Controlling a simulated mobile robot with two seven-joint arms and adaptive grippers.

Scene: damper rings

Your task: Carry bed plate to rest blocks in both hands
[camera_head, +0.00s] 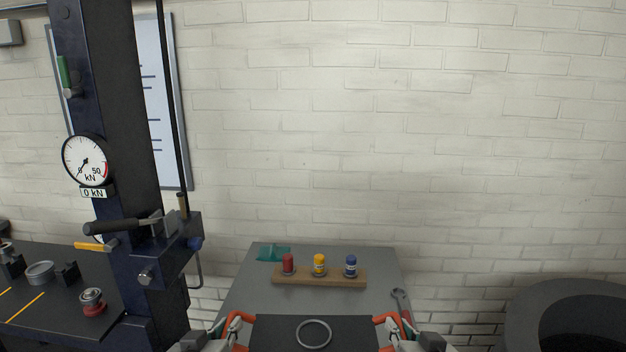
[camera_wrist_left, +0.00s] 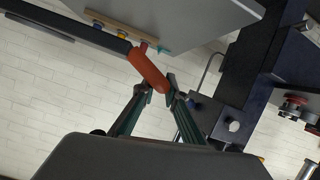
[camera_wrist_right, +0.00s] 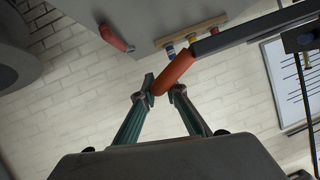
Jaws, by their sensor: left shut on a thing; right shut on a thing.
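The bed plate (camera_head: 272,338) is a dark flat plate with red-orange handles at its left and right ends, at the bottom middle of the head view. A grey ring (camera_head: 313,334) lies on it. My left gripper (camera_head: 232,326) is shut on the left handle, which shows in the left wrist view (camera_wrist_left: 150,70). My right gripper (camera_head: 388,326) is shut on the right handle, which shows in the right wrist view (camera_wrist_right: 174,72). Two small dark blocks, one left (camera_head: 12,267) and one right (camera_head: 67,273), stand on the left bench with a ring between them; they may be the rest blocks.
The dark press column (camera_head: 110,130) stands at left. A dark round bin (camera_head: 530,310) is at right.

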